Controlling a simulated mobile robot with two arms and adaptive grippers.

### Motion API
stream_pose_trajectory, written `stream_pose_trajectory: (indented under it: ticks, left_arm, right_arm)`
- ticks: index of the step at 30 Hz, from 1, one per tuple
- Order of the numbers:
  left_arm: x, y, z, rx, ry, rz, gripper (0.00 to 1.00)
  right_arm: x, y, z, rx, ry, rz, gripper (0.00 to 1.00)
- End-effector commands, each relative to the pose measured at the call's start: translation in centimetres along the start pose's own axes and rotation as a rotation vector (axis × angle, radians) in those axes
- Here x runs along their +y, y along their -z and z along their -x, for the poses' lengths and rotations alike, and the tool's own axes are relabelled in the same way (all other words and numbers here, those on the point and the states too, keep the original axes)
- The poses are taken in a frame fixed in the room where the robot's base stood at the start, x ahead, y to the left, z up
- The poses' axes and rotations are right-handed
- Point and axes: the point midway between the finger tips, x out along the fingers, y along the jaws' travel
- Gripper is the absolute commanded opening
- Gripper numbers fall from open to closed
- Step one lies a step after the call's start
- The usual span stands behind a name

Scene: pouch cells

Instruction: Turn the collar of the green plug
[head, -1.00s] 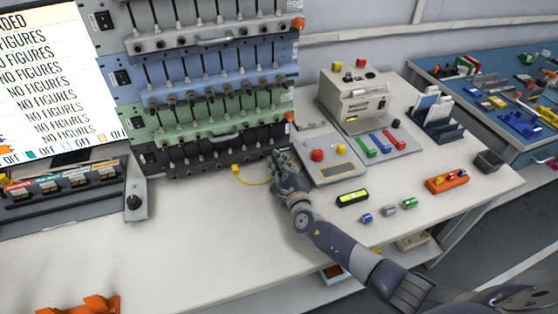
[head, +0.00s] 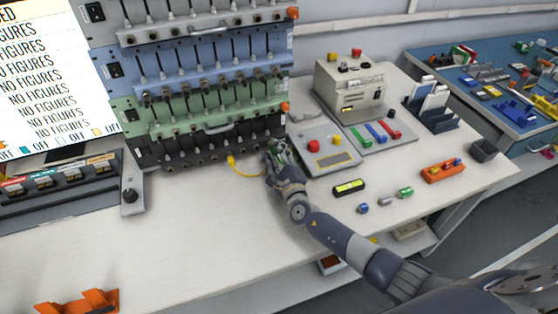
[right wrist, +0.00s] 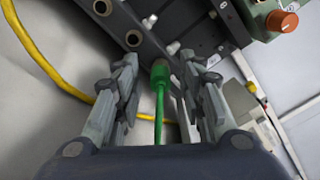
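The green plug (right wrist: 160,74) shows in the right wrist view, with its green cable (right wrist: 160,115) running down between my fingers. Its far end is against the dark socket panel (right wrist: 190,12); I cannot tell how deep it sits. My right gripper (right wrist: 160,66) is open, with one finger on each side of the plug and a gap on both sides. In the head view my right gripper (head: 274,155) is at the lower right corner of the rack (head: 210,120) and hides the plug. My left gripper is not in view.
A yellow plug (head: 231,160) with a yellow cable (right wrist: 45,62) lies just left of my right gripper. A grey box with red and yellow buttons (head: 328,150) stands close on the right. An orange knob (right wrist: 283,20) is at upper right in the wrist view.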

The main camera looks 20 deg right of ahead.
Motion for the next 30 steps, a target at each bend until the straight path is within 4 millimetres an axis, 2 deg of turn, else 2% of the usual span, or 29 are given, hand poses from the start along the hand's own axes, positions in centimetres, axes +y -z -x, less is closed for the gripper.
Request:
stream_pose_trajectory:
  ticks: [5,12,18,23,30]
  left_arm:
    - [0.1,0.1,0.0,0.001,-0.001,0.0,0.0]
    - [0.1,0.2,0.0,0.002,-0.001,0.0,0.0]
    - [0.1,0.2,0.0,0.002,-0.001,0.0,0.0]
    - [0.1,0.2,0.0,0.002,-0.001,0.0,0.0]
    - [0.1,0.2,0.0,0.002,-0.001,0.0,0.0]
  right_arm:
    - [0.2,0.1,2.2,0.002,-0.003,-0.001,0.37]
    - [0.1,0.1,7.1,0.001,-0.003,0.0,0.37]
    - [0.1,0.1,10.3,0.001,-0.002,0.001,0.37]
    - [0.0,0.1,11.6,0.001,-0.001,0.001,0.37]
    - [0.0,0.0,11.7,0.0,0.0,0.001,0.37]
